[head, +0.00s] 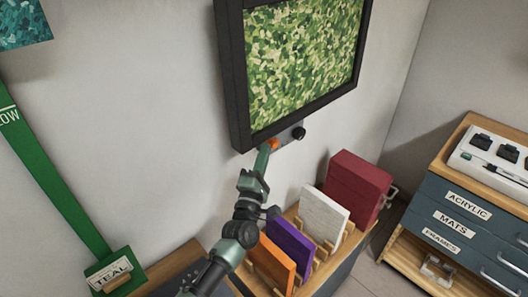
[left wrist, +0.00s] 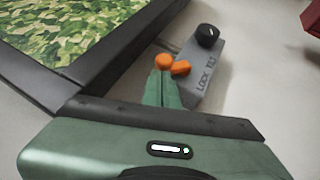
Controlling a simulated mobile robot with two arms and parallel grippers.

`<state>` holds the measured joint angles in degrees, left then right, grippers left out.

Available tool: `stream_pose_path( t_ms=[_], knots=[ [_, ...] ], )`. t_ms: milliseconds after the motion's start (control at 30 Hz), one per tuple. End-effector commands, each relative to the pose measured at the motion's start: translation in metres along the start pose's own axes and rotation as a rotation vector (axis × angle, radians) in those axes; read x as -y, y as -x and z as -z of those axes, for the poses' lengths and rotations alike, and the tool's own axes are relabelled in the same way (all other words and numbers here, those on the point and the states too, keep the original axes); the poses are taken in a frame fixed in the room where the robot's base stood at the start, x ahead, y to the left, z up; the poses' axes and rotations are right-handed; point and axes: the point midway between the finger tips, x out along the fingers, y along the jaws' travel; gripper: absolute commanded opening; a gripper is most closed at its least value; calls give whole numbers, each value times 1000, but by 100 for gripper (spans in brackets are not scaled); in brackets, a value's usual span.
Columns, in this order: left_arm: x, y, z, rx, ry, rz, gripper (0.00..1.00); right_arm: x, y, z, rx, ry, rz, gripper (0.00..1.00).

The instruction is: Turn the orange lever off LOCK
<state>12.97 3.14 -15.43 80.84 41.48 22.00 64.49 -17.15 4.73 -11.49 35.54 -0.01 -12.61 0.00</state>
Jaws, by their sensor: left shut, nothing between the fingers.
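The orange lever (left wrist: 180,68) sits on a grey plate (left wrist: 213,72) below the framed picture, and it also shows in the head view (head: 273,144). The plate reads LOCK and TILT, and the lever is at the LOCK end. My left gripper (left wrist: 163,77) is shut and empty, its fingertips right at the lever. I cannot tell whether they touch it. In the head view my left gripper (head: 265,148) reaches up to the frame's lower edge. My right gripper is not in view.
A black knob (left wrist: 207,35) is on the plate near TILT. The black-framed green picture (head: 305,60) hangs above. Below stand a purple panel (head: 288,243), an orange panel (head: 272,265), a white panel (head: 323,214) and a dark red box (head: 355,185). A drawer cabinet (head: 470,215) is at right.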

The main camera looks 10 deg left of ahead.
Motion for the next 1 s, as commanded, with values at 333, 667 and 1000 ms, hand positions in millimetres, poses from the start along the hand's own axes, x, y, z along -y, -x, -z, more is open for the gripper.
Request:
stream_pose_path(
  t_ms=[333,667,1000],
  knots=[
    [-5,-3,-1,0,-25,46,0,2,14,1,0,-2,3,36],
    [-13,-8,-5,0,-23,43,0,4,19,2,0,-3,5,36],
    [-20,-16,-9,0,-24,43,0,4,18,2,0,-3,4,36]
  ],
)
